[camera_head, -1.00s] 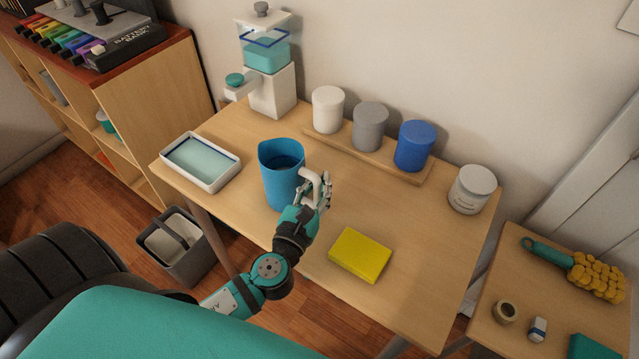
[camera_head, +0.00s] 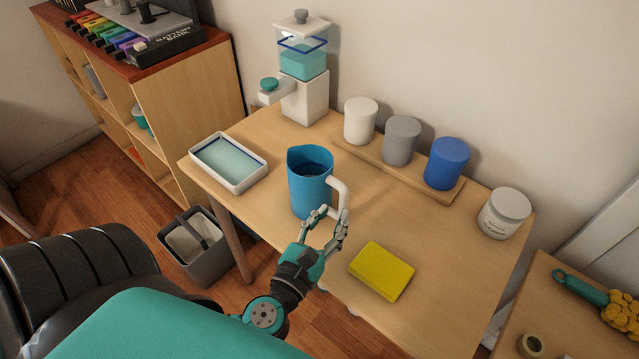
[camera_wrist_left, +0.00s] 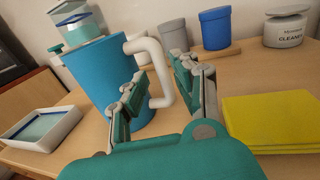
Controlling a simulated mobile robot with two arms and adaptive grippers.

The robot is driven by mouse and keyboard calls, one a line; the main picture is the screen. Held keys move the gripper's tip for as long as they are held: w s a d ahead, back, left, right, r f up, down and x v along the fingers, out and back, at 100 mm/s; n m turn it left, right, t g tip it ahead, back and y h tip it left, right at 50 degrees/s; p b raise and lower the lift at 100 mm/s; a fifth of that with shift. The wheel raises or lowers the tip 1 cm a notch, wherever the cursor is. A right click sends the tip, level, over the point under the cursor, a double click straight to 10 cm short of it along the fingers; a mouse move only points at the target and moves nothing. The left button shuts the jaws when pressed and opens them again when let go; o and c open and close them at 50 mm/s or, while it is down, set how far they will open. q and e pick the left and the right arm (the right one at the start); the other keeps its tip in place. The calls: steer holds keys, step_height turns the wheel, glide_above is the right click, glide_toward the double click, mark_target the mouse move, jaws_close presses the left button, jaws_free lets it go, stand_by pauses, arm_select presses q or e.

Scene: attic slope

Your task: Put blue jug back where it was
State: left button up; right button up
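The blue jug (camera_head: 308,182) stands upright on the wooden table (camera_head: 430,230), with its white handle (camera_head: 340,193) on the right side. In the left wrist view the jug (camera_wrist_left: 98,75) is tilted in the picture, and its handle (camera_wrist_left: 152,70) is just ahead of the fingers. My left gripper (camera_head: 330,222) is at the table's front, in front of the handle. Its two fingers are apart with a gap between them, also in the left wrist view (camera_wrist_left: 160,100). Whether a finger touches the handle is unclear. My right gripper is not in view.
A white tray (camera_head: 256,182) lies left of the jug, and a dispenser (camera_head: 303,100) stands behind. White, grey and blue canisters (camera_head: 446,165) stand on a wooden board. A yellow sponge (camera_head: 381,271) lies right of my gripper. A labelled jar (camera_head: 503,214) stands far right.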

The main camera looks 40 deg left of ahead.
arm_select(q)
steer(key=s, duration=0.3)
steer(key=s+b, duration=0.1)
steer(key=shift+s+d, duration=0.3)
steer(key=shift+s, duration=0.1)
stand_by(1.0)
